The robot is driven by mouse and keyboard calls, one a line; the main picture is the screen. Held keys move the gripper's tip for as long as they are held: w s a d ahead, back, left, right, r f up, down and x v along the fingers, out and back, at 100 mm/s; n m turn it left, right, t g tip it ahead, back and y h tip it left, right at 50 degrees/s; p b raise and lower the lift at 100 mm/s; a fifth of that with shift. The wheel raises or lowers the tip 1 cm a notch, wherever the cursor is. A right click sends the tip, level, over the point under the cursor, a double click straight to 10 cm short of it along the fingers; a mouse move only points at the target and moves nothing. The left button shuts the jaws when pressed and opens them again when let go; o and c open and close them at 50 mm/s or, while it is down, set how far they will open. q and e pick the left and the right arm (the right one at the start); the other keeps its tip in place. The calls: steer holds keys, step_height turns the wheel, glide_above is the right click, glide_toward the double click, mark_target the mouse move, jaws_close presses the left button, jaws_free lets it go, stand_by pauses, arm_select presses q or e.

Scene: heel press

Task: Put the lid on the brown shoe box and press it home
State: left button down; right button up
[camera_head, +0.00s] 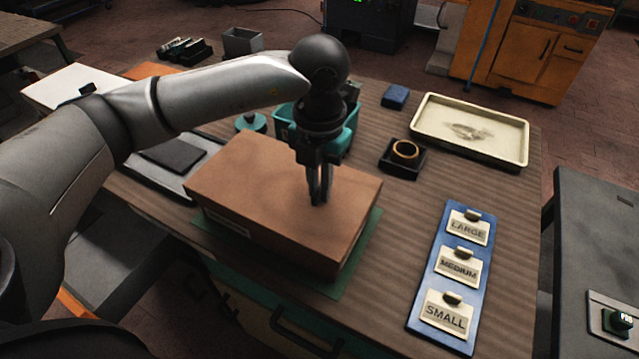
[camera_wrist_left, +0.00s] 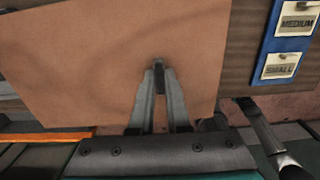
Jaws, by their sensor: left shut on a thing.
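The brown shoe box (camera_head: 270,245) stands on a green mat (camera_head: 372,238) on the bench, with a pale label on its front side. A flat brown lid (camera_head: 250,175) covers its top. I cannot tell from here whether a gap runs between lid and box. My left gripper (camera_head: 319,198) points down at the lid, right of its middle. In the left wrist view, the left gripper (camera_wrist_left: 158,82) has its fingertips close together on a small dark piece at the lid (camera_wrist_left: 85,60). The fingers hide most of that piece. My right gripper is not in view.
A teal bin (camera_head: 348,135) stands just behind the box. A ring in a black holder (camera_head: 403,155) and a cream tray (camera_head: 470,130) lie to the right. A blue size board (camera_head: 435,315) lies front right. Bare bench shows between box and board.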

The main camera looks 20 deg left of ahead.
arm_select(q)
steer(key=shift+s+f, duration=0.1)
steer(key=shift+f, duration=0.1)
steer(key=c, duration=0.8)
jaws_free()
steer(key=shift+o, duration=0.2)
steer(key=o, duration=0.4)
steer(key=shift+r, duration=0.15)
steer(key=shift+r+p, duration=2.35)
steer(key=shift+r, duration=1.2)
steer(key=shift+f, duration=0.1)
